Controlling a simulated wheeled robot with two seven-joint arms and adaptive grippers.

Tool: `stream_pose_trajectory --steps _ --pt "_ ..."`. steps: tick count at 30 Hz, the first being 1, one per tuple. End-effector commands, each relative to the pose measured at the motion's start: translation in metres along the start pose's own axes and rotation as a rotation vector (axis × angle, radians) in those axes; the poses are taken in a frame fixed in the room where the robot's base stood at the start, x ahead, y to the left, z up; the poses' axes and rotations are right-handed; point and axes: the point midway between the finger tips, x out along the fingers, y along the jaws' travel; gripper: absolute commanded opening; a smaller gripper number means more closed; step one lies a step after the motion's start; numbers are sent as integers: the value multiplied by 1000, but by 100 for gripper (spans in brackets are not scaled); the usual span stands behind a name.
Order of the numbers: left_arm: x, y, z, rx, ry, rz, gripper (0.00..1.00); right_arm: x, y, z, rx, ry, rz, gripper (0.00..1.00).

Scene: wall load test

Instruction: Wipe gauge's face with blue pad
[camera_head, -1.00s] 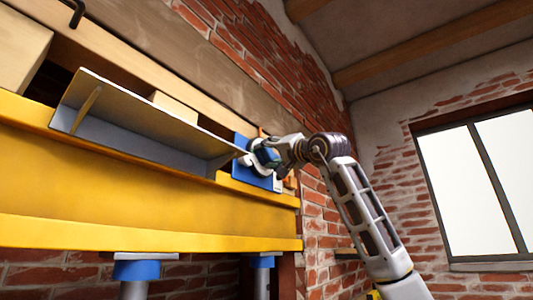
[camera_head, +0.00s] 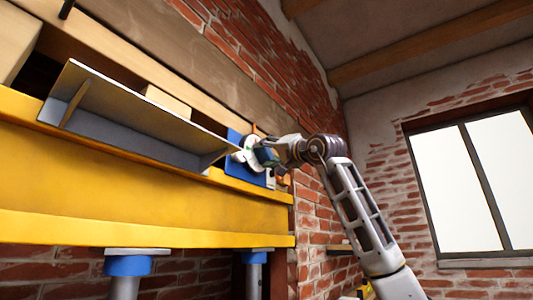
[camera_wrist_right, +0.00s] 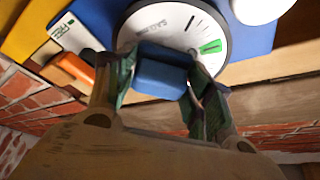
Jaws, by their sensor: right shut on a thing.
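The gauge (camera_wrist_right: 180,18) is a round white dial with printed lettering, black marks and a green segment, mounted on a blue plate (camera_wrist_right: 100,15). In the head view the gauge (camera_head: 243,152) is partly hidden by my right gripper (camera_head: 262,155). My right gripper (camera_wrist_right: 158,85) is shut on the blue pad (camera_wrist_right: 160,72), a small block held between its two fingers. The pad overlaps the lower edge of the dial in the wrist view; I cannot tell whether it touches the face. My left gripper is not in view.
A yellow beam (camera_head: 130,190) on blue-capped posts (camera_head: 128,266) runs below the gauge. A grey angled metal shelf (camera_head: 130,110) stands just left of it. In the wrist view, a white round part (camera_wrist_right: 262,8) and an orange block (camera_wrist_right: 68,70) flank the dial. Brick walls surround.

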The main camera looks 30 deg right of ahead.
Motion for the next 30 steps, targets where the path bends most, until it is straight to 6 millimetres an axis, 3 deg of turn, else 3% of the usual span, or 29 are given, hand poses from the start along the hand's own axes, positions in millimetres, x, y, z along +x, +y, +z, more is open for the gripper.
stream_pose_trajectory --steps 18,30 --pt "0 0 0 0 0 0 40 11 24 -20 0 1 1 34" --pt "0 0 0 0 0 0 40 11 25 -20 -1 1 1 34"
